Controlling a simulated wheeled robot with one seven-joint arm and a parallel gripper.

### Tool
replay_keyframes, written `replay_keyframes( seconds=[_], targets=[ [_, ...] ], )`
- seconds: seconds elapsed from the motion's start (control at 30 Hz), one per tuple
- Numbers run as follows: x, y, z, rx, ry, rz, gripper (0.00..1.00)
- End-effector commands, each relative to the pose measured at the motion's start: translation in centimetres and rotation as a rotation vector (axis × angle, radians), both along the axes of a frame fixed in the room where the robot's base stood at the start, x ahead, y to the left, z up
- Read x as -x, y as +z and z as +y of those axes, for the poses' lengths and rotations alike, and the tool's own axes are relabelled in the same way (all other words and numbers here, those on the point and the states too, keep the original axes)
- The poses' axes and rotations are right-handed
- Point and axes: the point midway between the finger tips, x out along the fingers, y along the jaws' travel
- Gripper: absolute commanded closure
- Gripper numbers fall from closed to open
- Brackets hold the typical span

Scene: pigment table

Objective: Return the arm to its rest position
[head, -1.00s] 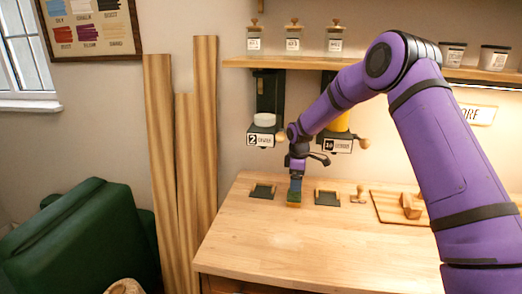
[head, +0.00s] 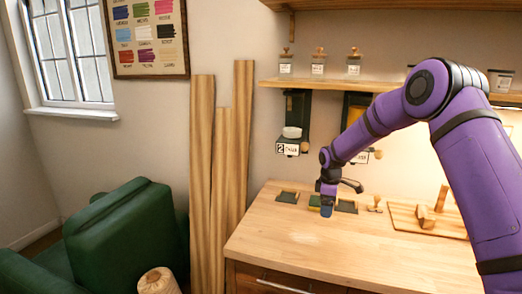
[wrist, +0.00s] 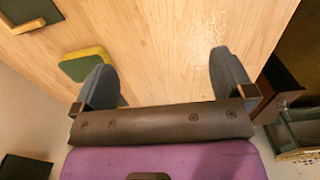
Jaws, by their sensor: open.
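My arm (head: 372,125) reaches out over the wooden table (head: 300,243), bent at the elbow, purple with black bands. My gripper (head: 327,210) points down near the back of the table. In the wrist view my gripper (wrist: 163,72) shows two dark fingers wide apart with bare wood between them. A yellow-and-green sponge-like block (wrist: 84,63) lies on the table just beside the left finger, outside the jaws. In the head view the block (head: 314,201) is partly hidden by my gripper.
Small dark trays (head: 287,197) (head: 347,207) flank the block. A stamp (head: 375,205) and a wooden board (head: 400,218) with wooden pieces are at right. Numbered dispensers (head: 293,125) hang under the shelf (head: 330,82). Tall planks (head: 202,180) and a green armchair (head: 125,235) stand left.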

Motion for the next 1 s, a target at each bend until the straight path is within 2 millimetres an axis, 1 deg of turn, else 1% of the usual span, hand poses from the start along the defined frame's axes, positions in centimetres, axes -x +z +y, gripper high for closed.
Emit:
replay_keyframes(
  seconds=[0.03, 0.23, 0.37, 0.57, 0.67, 0.77, 0.8, 0.9, 1.0],
  targets=[
    [0.1, 0.7, 0.0, 0.001, -0.006, -0.007, 0.0],
    [0.8, 2.6, -0.2, 0.008, -0.035, -0.02, 0.0],
    [1.5, 4.3, -0.4, 0.012, -0.06, -0.031, 0.0],
    [3.1, 7.8, -0.8, 0.022, -0.117, -0.056, 0.0],
    [4.3, 10.1, -1.1, 0.025, -0.157, -0.074, 0.0],
    [6.1, 13.1, -1.5, 0.03, -0.212, -0.099, 0.0],
    [7.0, 14.3, -1.7, 0.032, -0.238, -0.109, 0.0],
    [9.3, 17.3, -2.1, 0.032, -0.303, -0.135, 0.0],
    [11.8, 20.0, -2.6, 0.03, -0.369, -0.161, 0.0]
  ],
)
